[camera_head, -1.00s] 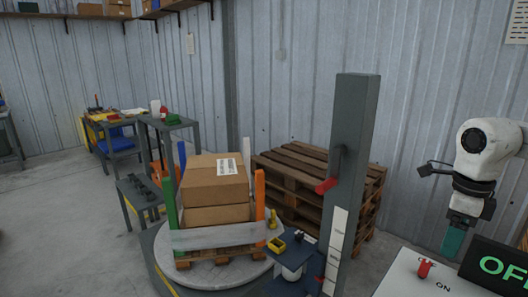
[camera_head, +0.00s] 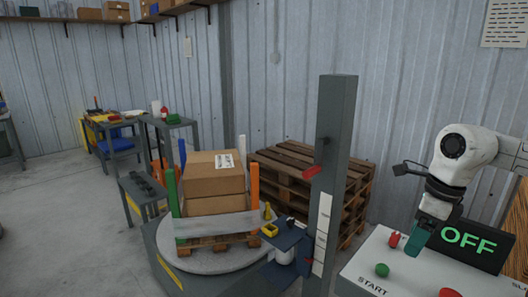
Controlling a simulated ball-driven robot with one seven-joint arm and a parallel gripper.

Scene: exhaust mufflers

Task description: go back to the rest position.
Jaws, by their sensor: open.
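My gripper (camera_head: 419,238) hangs from the white and black arm (camera_head: 462,158) at the right, pointing down with teal fingers. It holds nothing that I can see. The fingers appear in front of the control panel (camera_head: 362,265), beside the left edge of its black OFF display (camera_head: 468,240). The gap between the fingertips is hard to make out from this angle. Whether they touch the panel cannot be told.
The panel carries a red switch (camera_head: 394,240), a green START button (camera_head: 382,270) and a red button (camera_head: 449,292). A grey column (camera_head: 333,130) stands left of it. Taped boxes (camera_head: 213,182) sit on a turntable (camera_head: 190,262). Pallets (camera_head: 285,165) are stacked behind. Floor at left is clear.

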